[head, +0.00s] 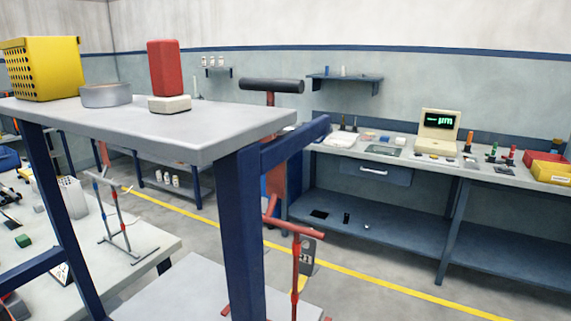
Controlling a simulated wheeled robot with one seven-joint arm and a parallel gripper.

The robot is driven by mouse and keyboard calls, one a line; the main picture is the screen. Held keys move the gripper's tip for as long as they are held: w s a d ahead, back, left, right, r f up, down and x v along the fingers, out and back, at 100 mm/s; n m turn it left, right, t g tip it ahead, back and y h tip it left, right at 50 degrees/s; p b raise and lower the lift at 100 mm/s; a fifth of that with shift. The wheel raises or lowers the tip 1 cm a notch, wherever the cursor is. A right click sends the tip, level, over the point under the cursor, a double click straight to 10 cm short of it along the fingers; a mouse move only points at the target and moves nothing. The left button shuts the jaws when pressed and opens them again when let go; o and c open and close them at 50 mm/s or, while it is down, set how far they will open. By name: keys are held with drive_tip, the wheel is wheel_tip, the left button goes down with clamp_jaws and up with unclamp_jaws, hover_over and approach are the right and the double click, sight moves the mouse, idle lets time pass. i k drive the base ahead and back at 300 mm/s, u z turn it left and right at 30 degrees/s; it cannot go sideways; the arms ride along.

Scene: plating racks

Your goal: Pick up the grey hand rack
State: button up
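A thin grey rack (118,222) stands upright on the pale table at the left, behind a dark blue post of the nearer bench. It has slim uprights, a short crossbar on top, splayed feet, and small blue and red parts at its sides. It looks like the grey hand rack. A red rack (296,268) with a T-shaped top stands in the lower middle, partly cut off by the frame, with a grey numbered tag behind it. My gripper is not in view.
A long workbench (400,160) lines the back wall. Open floor lies between.

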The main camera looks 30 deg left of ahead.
sight(105, 152)
drive_tip(key=i, duration=3.25)
drive_tip(key=u, duration=3.1)
drive_tip(key=i, duration=2.85)
drive_tip(key=u, duration=1.45)
